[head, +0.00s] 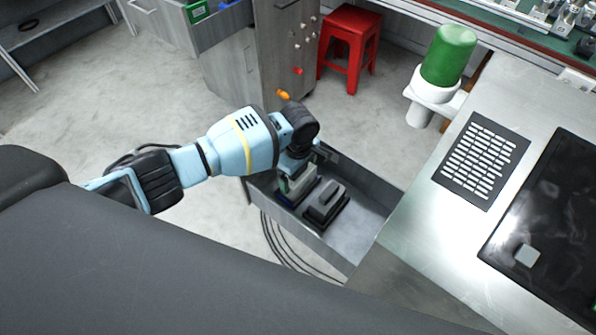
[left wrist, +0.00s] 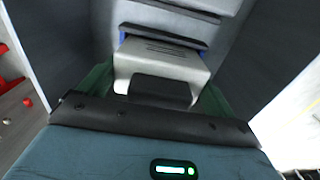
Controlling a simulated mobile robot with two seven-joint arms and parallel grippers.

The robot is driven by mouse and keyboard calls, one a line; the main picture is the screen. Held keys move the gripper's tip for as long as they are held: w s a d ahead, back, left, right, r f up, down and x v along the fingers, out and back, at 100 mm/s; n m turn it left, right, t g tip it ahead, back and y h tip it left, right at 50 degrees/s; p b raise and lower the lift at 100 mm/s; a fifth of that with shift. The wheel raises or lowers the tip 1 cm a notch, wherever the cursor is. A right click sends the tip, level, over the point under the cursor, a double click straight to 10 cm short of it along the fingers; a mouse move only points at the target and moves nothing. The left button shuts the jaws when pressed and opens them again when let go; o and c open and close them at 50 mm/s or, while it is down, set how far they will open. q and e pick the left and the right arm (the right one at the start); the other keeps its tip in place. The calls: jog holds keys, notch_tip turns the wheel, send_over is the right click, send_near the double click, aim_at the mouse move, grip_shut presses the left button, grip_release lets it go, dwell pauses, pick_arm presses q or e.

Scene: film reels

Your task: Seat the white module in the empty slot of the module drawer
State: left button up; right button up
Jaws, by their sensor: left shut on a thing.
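The open module drawer (head: 365,235) is a grey metal box below the bench, near the middle of the head view. My left gripper (head: 298,168) reaches down into it from above and is shut on the white module (head: 297,183). In the left wrist view the white module (left wrist: 165,62) sits between the dark green fingers, with blue edges showing at its far end. The module is low in the drawer, beside a dark module (head: 326,204). The gripper hides part of it, and I cannot tell whether it is fully down in a slot. My right gripper is not in view.
The bench (head: 410,240) with a dark panel (head: 545,230) and a slotted plate (head: 482,160) lies right of the drawer. A green-topped white container (head: 447,55) and a red stool (head: 350,45) stand behind. Cables lie on the floor left of the drawer.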

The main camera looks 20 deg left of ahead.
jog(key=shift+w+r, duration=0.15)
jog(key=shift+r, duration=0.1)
pick_arm(q)
jog(key=shift+f, duration=0.55)
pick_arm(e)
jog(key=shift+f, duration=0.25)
pick_arm(q)
jog(key=o, duration=0.9)
jog(key=shift+r+p, duration=0.9)
jog(key=shift+r, duration=0.45)
jog(key=shift+r+p, duration=1.1)
jog(key=shift+r, duration=0.65)
jog(key=shift+r+p, duration=1.4)
jog(key=shift+r, duration=1.05)
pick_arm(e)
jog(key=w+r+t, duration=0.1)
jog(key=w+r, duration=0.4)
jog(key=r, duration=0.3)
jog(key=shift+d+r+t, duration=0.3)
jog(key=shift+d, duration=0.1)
